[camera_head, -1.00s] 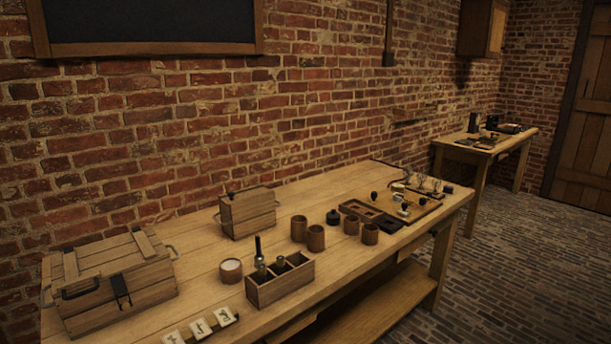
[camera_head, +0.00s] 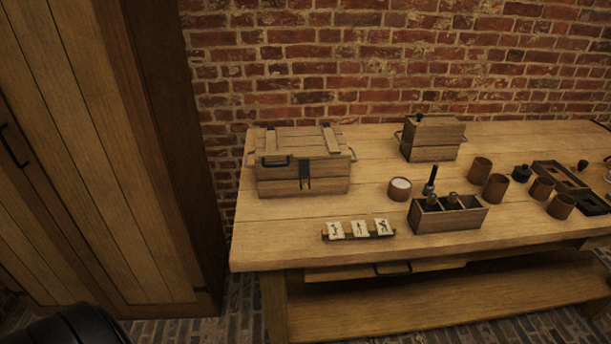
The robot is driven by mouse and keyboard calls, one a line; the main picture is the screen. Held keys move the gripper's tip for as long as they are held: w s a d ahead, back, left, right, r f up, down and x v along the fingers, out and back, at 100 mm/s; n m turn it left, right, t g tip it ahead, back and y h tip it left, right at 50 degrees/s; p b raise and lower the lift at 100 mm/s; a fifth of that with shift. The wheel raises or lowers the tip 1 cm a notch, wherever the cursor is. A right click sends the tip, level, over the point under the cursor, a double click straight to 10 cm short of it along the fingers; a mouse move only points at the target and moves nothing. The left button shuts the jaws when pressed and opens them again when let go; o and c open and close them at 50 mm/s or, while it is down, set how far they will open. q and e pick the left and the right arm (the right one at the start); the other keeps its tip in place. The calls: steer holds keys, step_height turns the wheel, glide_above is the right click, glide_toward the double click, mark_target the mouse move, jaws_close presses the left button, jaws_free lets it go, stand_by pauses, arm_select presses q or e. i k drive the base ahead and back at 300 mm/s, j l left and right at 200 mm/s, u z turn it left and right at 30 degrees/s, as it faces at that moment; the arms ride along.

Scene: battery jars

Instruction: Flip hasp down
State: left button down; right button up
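A lidded wooden crate (camera_head: 330,181) stands at the left end of the workbench. A dark hasp (camera_head: 304,174) is on the middle of its front, reaching from near the lid edge down over the front face; I cannot tell exactly how it sits on its staple. A dark handle (camera_head: 276,161) shows at the front left of the lid. The lid appears closed. Neither of my grippers is in view. A black rounded part of my body shows at the bottom left corner.
The workbench (camera_head: 290,235) also holds three picture cards (camera_head: 359,229), a divided wooden box (camera_head: 464,220), a white-topped jar (camera_head: 400,188), a smaller wooden box (camera_head: 434,142) and several brown jars (camera_head: 494,187). A tall wooden cabinet (camera_head: 110,150) stands left of the bench.

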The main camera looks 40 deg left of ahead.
mark_target(304, 164)
steer(key=j+u, duration=0.25)
steer(key=j, duration=0.3)
steer(key=j+u, duration=0.25)
steer(key=j, duration=0.25)
steer(key=i+j+u, duration=0.25)
steer(key=j, duration=0.3)
steer(key=k, duration=0.1)
